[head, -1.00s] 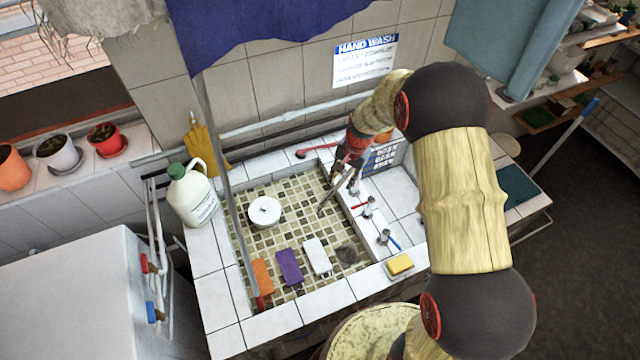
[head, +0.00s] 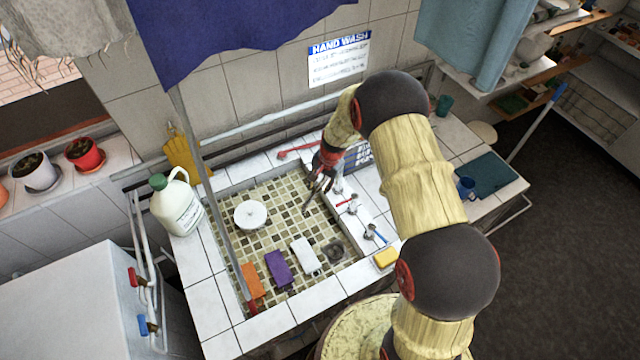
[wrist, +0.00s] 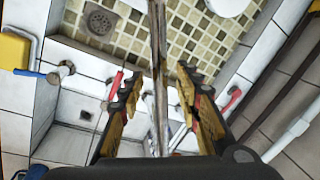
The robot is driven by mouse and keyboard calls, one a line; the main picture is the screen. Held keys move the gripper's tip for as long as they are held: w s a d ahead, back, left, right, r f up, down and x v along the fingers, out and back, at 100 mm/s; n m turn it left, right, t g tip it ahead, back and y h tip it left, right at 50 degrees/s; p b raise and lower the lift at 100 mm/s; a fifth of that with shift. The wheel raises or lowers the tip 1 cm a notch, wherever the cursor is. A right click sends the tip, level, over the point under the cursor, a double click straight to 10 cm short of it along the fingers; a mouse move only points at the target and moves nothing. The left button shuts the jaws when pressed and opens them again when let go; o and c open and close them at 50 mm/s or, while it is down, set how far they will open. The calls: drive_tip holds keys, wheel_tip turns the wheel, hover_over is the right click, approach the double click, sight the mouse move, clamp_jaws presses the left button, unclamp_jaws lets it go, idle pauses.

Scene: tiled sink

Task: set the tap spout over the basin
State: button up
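The tap spout (head: 308,207) is a thin metal pipe at the right side of the tiled basin (head: 228,192). In the head view its free end shows over the basin floor. In the wrist view the spout (wrist: 158,62) runs straight up the picture between my two fingers, crossing the white ledge and the basin. My gripper (head: 320,183) is open, with a finger on each side of the spout; gaps show on both sides in the wrist view (wrist: 158,82). The spout's base is partly hidden by my gripper.
A red-handled tap (head: 347,203) and a blue-handled tap (head: 377,234) stand on the right ledge, near a yellow sponge (head: 386,257). A pole (head: 215,190) crosses the left side; a jug (head: 176,203) stands there.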

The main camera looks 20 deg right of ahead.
drive_tip(key=shift+c, duration=0.4)
drive_tip(key=c, duration=0.7)
clamp_jaws()
